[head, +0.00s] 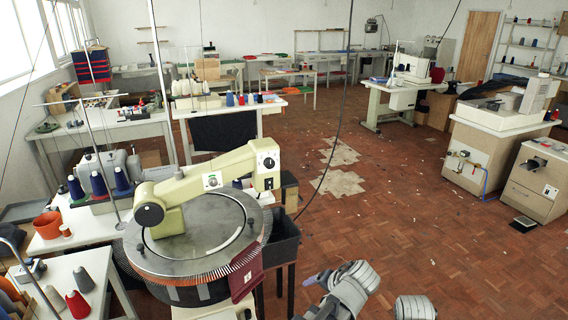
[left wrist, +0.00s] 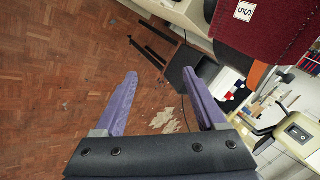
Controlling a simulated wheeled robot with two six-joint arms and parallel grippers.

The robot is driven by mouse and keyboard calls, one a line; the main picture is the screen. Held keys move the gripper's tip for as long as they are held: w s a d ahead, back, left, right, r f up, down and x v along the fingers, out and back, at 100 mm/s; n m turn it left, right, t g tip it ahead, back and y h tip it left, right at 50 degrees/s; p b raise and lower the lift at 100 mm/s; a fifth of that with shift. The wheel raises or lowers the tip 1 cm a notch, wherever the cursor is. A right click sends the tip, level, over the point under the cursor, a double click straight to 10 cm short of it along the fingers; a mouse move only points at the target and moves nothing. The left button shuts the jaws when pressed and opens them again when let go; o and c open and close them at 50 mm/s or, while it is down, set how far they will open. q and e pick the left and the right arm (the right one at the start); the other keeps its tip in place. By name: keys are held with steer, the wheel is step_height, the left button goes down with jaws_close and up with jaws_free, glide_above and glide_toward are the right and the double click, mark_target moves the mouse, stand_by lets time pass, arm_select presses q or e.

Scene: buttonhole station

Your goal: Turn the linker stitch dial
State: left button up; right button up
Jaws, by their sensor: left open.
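The linker (head: 205,235) is a round grey machine ringed with needles, with a pale green arm (head: 215,178) across its top. A black round knob (head: 268,162) is on the arm's right end, and a small white plate with a dial (head: 212,181) is on its side. I cannot tell which is the stitch dial. My left gripper (head: 318,279) is small in the head view, right of the linker and apart from it. In the left wrist view its purple fingers (left wrist: 160,74) are spread, with nothing between them. My right gripper is not identifiable.
Dark red knit fabric (head: 246,276) with a white label hangs at the linker's front; it also shows in the left wrist view (left wrist: 270,25). Yarn cones (head: 98,185) stand on the left. The wooden floor (head: 440,235) is open to the right.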

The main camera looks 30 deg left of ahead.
arm_select(q)
steer(key=w+a+r+n+t+y+p, duration=0.1)
steer(key=w+a+r+t+y+p, duration=0.25)
steer(key=w+a+r, duration=0.5)
steer(key=t+y+p, duration=0.3)
steer(key=y, duration=0.2)
glide_toward(271, 165)
steer(key=shift+x, duration=4.2)
steer(key=shift+s, duration=0.1)
jaws_close()
